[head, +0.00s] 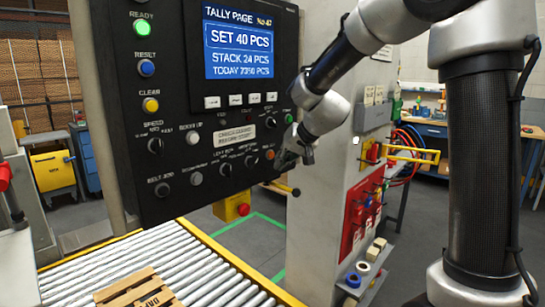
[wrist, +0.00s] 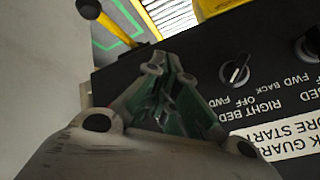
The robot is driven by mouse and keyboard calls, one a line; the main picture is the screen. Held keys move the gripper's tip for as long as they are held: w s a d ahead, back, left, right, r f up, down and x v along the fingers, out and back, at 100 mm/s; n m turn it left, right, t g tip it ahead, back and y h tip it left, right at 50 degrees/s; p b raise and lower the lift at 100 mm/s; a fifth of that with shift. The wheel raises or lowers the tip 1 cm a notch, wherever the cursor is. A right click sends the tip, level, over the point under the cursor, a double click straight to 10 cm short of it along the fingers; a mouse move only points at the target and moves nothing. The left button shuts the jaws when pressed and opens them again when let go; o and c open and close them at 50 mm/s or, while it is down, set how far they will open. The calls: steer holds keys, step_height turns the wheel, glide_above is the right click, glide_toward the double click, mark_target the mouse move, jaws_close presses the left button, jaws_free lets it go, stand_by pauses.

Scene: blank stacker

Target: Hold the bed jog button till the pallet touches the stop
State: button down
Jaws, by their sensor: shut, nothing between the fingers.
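The black control panel (head: 215,130) carries several buttons and knobs. A dark button (head: 162,190) sits at its lower left, under a label that seems to read "belt jog"; I cannot read a bed jog label for certain. A wooden pallet (head: 137,291) lies on the roller bed (head: 190,268), cut off by the bottom edge. I cannot pick out the stop. My gripper (head: 290,160) is at the panel's lower right edge, shut and empty. In the wrist view my gripper (wrist: 160,90) is beside a black selector knob (wrist: 236,70) near "right bed" lettering; contact cannot be told.
A lit screen (head: 238,42) sits above the buttons. A yellow box with a red button (head: 232,207) is below the panel. A grey column (head: 325,200) with a red tag board (head: 362,220) stands right of the panel. A workbench (head: 430,130) is behind.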

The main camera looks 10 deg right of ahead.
steer(key=shift+w+a, duration=0.25)
steer(key=shift+w, duration=0.05)
steer(key=shift+w+a, duration=0.25)
steer(key=shift+w, duration=0.1)
stand_by(0.7)
stand_by(3.7)
steer(key=shift+s+d, duration=0.5)
steer(key=shift+s, duration=0.2)
steer(key=shift+s+d, duration=0.75)
steer(key=shift+s, duration=0.25)
steer(key=shift+s+d, duration=0.7)
steer(key=shift+s, duration=0.3)
steer(key=shift+d, duration=0.1)
